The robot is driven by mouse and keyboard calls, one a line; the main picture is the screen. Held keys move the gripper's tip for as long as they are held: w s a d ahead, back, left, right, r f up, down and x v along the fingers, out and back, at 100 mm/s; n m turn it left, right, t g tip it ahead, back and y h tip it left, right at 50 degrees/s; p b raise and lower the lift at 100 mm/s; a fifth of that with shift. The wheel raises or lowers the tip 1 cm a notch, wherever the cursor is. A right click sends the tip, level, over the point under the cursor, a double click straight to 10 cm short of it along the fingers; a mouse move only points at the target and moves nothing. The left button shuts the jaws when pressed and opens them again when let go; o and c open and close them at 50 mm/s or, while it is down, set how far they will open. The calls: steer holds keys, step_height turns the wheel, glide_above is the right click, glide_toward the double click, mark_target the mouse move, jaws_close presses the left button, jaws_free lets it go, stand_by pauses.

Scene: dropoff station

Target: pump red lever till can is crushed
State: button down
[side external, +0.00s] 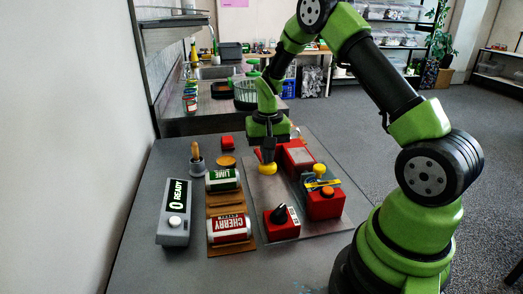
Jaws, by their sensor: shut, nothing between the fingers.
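My gripper (268,158) is shut and points down over the grey plate (258,195). Its tips are at or just above a yellow knob (267,169); I cannot tell if they touch. A red block with a pale top (299,155) is just right of the gripper, partly behind it. I cannot make out which red part is the lever. Two cans lie on their sides on a brown rack: a green "LIME" can (223,180) and a red "CHERRY" can (230,229). No crushed can is visible.
On the plate are a red box with a black knob (281,223) and one with an orange button (326,203); a second yellow knob (319,170) stands behind. A small red block (227,142) sits at the table's back.

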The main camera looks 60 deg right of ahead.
mark_target(268, 167)
steer(key=shift+f, duration=0.2)
steer(key=shift+s+f, duration=0.15)
steer(key=shift+f, duration=1.05)
steer(key=shift+f, duration=0.6)
steer(key=shift+w+d+r, duration=0.1)
steer(key=shift+w+r, duration=0.05)
steer(key=shift+r, duration=1)
steer(key=shift+w+d+r, duration=0.1)
steer(key=shift+r, duration=1.1)
steer(key=shift+w+d+r, duration=0.1)
steer(key=shift+w+r, duration=0.05)
steer(key=shift+r, duration=1)
steer(key=shift+f, duration=0.1)
